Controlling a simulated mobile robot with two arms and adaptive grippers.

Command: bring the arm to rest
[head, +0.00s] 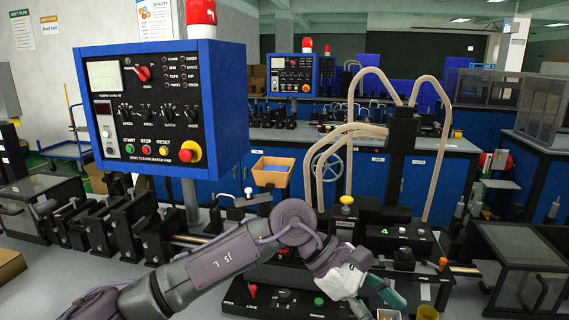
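My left arm (215,263) comes in from the lower left and reaches across the front of the machine bench. Its grey links cover part of the bench. My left gripper (385,300) is at the lower centre right, low over the bench front, with a white body and a dark green part pointing down right. My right gripper is not in view.
A blue control box (152,108) with a red lamp stands at the left. A black machine unit (385,225) with beige hoses is behind the gripper. An orange bin (272,171) sits behind the arm. Small cups (427,313) are beside the gripper. A clear-covered box (525,255) is at right.

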